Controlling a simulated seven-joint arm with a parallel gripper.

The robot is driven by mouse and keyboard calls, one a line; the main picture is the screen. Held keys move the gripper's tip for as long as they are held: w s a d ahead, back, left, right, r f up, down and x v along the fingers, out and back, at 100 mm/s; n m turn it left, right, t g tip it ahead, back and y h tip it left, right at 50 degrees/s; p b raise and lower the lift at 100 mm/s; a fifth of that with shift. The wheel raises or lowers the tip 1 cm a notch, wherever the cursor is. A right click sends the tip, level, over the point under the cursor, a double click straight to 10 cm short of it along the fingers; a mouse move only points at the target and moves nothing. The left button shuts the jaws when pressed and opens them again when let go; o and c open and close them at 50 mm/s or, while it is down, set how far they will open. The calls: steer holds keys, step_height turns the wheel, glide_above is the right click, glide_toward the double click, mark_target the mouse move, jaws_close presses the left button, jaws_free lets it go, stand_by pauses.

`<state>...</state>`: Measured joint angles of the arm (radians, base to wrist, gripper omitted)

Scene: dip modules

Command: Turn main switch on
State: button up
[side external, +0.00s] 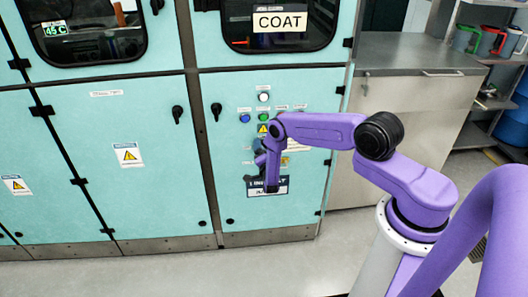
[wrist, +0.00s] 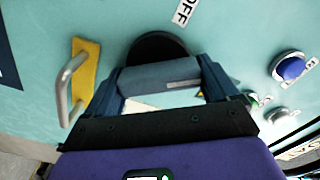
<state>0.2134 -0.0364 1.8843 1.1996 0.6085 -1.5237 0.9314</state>
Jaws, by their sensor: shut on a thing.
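The main switch (wrist: 157,46) is a dark round knob on the teal cabinet panel, with a grey grip bar across it. A white OFF label (wrist: 185,11) sits just above it in the wrist view. My gripper (wrist: 160,76) is at the knob, one finger on each side, shut on its grip bar. In the side view my gripper (side external: 262,157) is against the panel below the buttons, and the arm hides most of the switch. The knob's exact angle is hard to tell.
A yellow plate with a metal handle (wrist: 72,86) is left of the switch in the wrist view. A blue button (wrist: 290,67) is to the right. In the side view, a white button (side external: 264,97) is above, and a grey counter (side external: 405,55) stands right of the cabinet.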

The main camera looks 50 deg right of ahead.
steer(key=shift+m, duration=1.2)
steer(key=o, duration=0.8)
steer(key=v, duration=1.7)
steer(key=shift+s, duration=0.2)
steer(key=shift+a, duration=0.15)
